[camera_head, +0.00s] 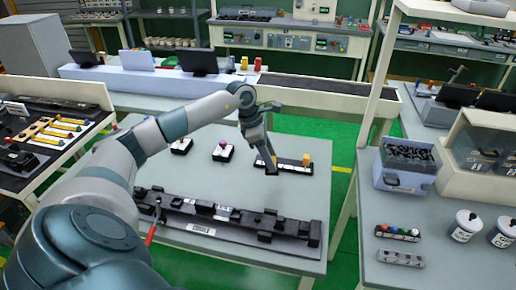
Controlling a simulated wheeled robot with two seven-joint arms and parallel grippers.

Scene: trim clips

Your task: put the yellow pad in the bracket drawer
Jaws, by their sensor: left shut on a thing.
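My left gripper (270,166) reaches down over the middle table and is shut on a small yellow piece, which looks like the yellow pad (274,160). The fingers partly hide it. It is at the left end of a low black strip (290,165); I cannot tell whether it touches the strip. An orange-yellow piece (307,159) stands at the strip's right end. A blue-grey bin (400,182) full of dark parts is on the right table; I cannot tell whether it is the bracket drawer. My right gripper is out of view.
A long black trim bar (235,220) lies along the front of the grey table (170,172). White tubs (465,226) and a clear-fronted case (485,150) occupy the right table.

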